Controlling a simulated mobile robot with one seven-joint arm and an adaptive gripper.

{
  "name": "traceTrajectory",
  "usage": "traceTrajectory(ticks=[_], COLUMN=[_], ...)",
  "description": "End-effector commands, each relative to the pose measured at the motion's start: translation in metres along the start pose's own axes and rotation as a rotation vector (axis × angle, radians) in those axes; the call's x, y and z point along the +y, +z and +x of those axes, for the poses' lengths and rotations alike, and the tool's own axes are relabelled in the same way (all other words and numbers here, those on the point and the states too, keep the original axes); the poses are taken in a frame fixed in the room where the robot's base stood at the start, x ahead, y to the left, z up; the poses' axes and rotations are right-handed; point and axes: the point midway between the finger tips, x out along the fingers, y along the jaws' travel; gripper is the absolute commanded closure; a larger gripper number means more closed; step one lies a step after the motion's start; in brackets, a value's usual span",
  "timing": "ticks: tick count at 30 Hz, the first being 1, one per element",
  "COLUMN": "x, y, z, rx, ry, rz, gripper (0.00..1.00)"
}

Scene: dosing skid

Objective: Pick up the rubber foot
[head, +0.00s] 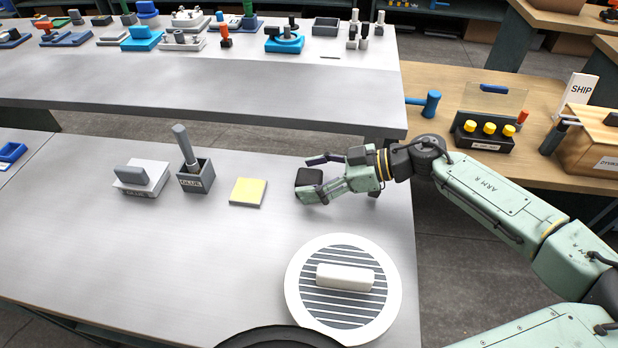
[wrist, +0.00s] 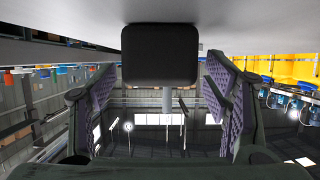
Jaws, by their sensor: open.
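The rubber foot looks to be the small black block (head: 308,178) with rounded corners on the grey table, near its right part. My gripper (head: 312,177) is open and low over the table, with its fingers pointing left around the block's place. In the wrist view the black block (wrist: 160,54) sits ahead, between the two open fingers (wrist: 160,85). I cannot tell whether either finger touches it.
A yellow pad (head: 248,192), a grey holder with a dark rod (head: 195,175) and a grey block on a tray (head: 141,178) stand to the left. A round white striped plate (head: 299,296) bearing a white bar (head: 345,278) lies in front. A raised shelf (head: 200,90) is behind.

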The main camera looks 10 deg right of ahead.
Motion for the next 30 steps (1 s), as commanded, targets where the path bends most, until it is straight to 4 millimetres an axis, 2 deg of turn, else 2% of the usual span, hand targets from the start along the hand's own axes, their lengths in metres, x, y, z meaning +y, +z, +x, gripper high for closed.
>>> traceTrajectory(ticks=[8, 30], x=[0.0002, 0.0002], y=[0.0004, 0.0002], z=[0.0024, 0.0021], rx=[0.000, 0.000], ry=[0.001, 0.001], rz=[0.000, -0.001], gripper=[0.31, 0.81])
